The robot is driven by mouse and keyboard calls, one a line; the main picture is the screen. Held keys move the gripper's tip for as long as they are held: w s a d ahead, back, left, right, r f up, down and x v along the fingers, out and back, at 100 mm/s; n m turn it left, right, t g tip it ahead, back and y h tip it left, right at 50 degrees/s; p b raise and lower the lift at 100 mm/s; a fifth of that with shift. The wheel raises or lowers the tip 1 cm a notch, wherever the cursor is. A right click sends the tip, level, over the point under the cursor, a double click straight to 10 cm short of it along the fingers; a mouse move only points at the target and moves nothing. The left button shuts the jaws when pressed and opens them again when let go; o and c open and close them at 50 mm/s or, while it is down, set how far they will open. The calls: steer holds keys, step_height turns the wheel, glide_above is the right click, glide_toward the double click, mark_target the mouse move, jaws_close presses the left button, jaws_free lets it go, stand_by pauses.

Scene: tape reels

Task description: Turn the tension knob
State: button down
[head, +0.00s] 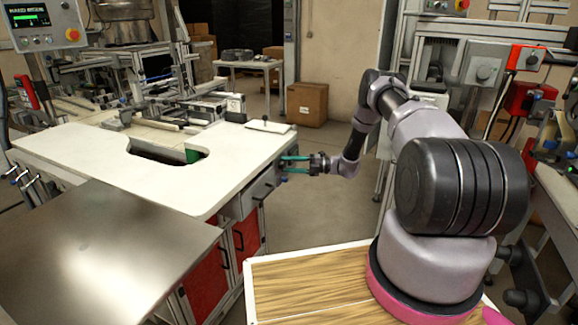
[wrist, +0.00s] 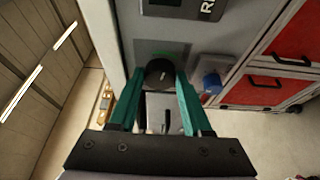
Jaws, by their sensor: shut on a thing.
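The tension knob (wrist: 160,72) is a dark round knob with a light mark on its face, on a grey panel (wrist: 193,52) in the wrist view. My gripper (wrist: 158,88) has teal fingers, one on each side of the knob, and is shut on it. In the head view my gripper (head: 284,164) reaches left to the side of the white-topped machine table (head: 95,152). The knob cannot be made out there, and the exact finger contact is hard to see.
A blue round part (wrist: 211,82) sits just right of the fingers in the wrist view. Red cabinet doors (head: 246,236) with dark handles are below the table top. A cardboard box (head: 307,104) stands on the floor behind. Open floor lies right of the table.

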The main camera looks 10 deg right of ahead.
steer(key=shift+d, duration=0.1)
steer(key=shift+c, duration=1.7)
jaws_free()
steer(key=v, duration=1)
steer(key=shift+d, duration=0.35)
steer(key=shift+s+f, duration=0.1)
steer(key=shift+s, duration=0.05)
